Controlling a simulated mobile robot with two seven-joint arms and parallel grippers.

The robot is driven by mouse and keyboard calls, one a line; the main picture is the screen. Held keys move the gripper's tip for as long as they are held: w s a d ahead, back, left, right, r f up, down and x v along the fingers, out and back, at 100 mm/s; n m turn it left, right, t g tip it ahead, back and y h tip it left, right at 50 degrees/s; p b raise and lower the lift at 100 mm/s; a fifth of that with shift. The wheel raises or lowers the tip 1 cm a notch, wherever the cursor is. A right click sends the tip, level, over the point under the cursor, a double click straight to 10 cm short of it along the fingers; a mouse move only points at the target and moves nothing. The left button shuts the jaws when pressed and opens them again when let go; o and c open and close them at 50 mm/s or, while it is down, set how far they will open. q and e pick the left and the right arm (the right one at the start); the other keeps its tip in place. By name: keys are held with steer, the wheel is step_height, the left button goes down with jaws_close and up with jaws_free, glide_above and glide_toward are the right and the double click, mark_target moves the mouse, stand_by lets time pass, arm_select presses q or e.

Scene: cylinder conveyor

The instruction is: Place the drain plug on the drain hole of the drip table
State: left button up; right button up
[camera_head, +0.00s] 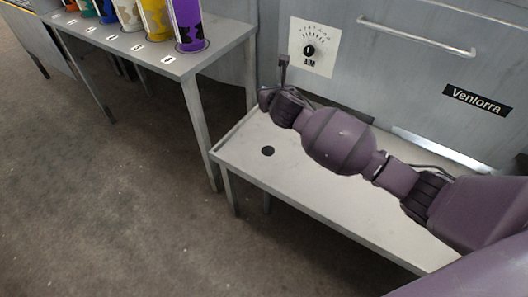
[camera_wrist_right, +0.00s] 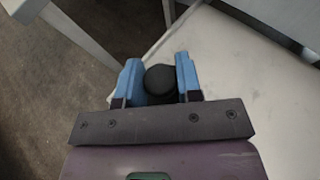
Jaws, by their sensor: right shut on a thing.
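The drip table (camera_head: 330,185) is a pale, low metal table with a raised rim. Its drain hole (camera_head: 267,151) shows as a small dark round spot near the left end, with nothing on it. My right arm reaches in from the right over the table, its wrist above the table's back left part; the fingers cannot be made out there. In the right wrist view, my right gripper (camera_wrist_right: 160,68) has its blue fingers shut on the black, round-topped drain plug (camera_wrist_right: 161,79). The pale table top (camera_wrist_right: 240,75) lies below and to the right of it. My left gripper is out of view.
A higher grey bench (camera_head: 150,55) at the upper left carries several coloured cylinders, including a purple one (camera_head: 189,25). A dial panel (camera_head: 312,47) and a handle (camera_head: 415,35) are on the grey wall behind. The table's front half is clear.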

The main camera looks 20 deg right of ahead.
steer(key=f, duration=0.1)
steer(key=w+f, duration=0.1)
steer(key=f, duration=0.1)
steer(key=w+f+b, duration=0.1)
steer(key=shift+f, duration=0.4)
step_height(320, 180, down, 15)
steer(key=b, duration=0.6)
steer(key=shift+b, duration=0.3)
steer(key=shift+f, duration=0.15)
steer(key=shift+f+b, duration=0.35)
step_height(320, 180, down, 4)
steer(key=shift+r+b, duration=0.2)
steer(key=shift+b, duration=0.65)
steer(key=shift+w+r, duration=0.1)
steer(key=shift+r, duration=0.15)
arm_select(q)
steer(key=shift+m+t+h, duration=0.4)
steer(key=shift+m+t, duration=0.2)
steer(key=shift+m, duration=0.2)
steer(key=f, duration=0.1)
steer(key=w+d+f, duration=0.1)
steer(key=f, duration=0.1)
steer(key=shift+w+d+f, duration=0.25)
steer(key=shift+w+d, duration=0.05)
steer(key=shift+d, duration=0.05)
arm_select(e)
steer(key=shift+f, duration=0.1)
